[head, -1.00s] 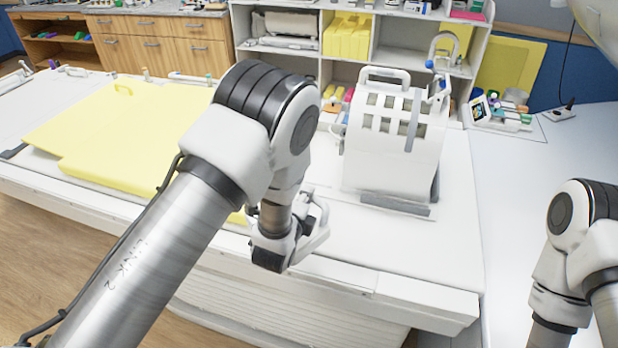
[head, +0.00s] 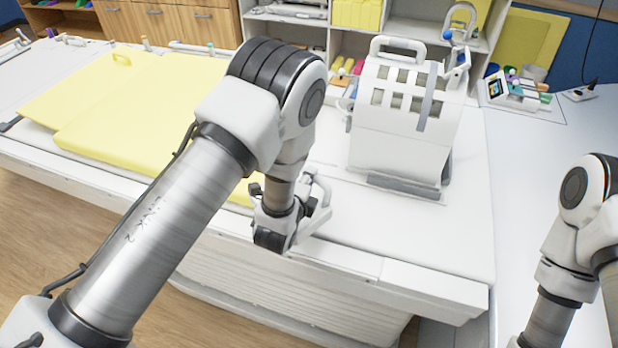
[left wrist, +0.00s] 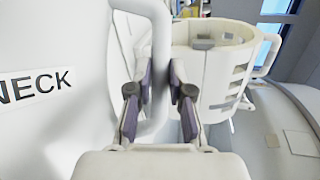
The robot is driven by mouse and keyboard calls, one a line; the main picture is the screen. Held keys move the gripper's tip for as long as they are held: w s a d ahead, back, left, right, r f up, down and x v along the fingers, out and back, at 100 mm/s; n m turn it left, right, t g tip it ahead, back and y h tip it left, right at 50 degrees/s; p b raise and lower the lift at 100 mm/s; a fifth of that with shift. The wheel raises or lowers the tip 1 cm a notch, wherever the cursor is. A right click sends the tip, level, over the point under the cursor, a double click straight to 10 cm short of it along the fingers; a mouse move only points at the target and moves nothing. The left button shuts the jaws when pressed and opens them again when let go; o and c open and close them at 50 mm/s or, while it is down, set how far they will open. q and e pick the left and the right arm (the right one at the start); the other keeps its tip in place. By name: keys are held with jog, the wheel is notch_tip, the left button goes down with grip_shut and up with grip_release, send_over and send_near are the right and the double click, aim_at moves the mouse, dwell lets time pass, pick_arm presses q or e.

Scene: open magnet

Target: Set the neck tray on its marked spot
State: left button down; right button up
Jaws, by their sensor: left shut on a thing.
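In the left wrist view, a white panel labelled NECK, the neck tray (left wrist: 60,125), fills the left side. Its upright white handle bar stands between the fingers of my left gripper (left wrist: 157,95), which is shut on it. In the head view, my left gripper (head: 290,215) is over the front part of the white bed. My forearm and wrist hide most of the tray there; a white loop shows beside the fingers. I cannot make out the marked spot. My right arm shows at the right edge, with its gripper out of view.
A white slotted head coil (head: 405,125) with a top handle stands on the bed, right of and behind my left gripper. It also shows in the left wrist view (left wrist: 210,65). A yellow pad (head: 130,115) lies on the left. Bare bed (head: 470,190) lies right of the coil.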

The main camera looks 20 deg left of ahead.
pick_arm(q)
jog(key=shift+w+f, duration=0.2)
jog(key=shift+f, duration=0.1)
jog(key=c, duration=1.1)
grip_release()
jog(key=shift+o, duration=0.2)
jog(key=shift+s, duration=0.15)
jog(key=shift+r, duration=0.2)
jog(key=shift+s+r+p, duration=0.35)
jog(key=shift+r+p, duration=0.3)
jog(key=shift+p, duration=0.15)
jog(key=p+v, duration=0.1)
jog(key=v, duration=0.9)
jog(key=shift+s+f, duration=0.1)
jog(key=shift+s, duration=0.5)
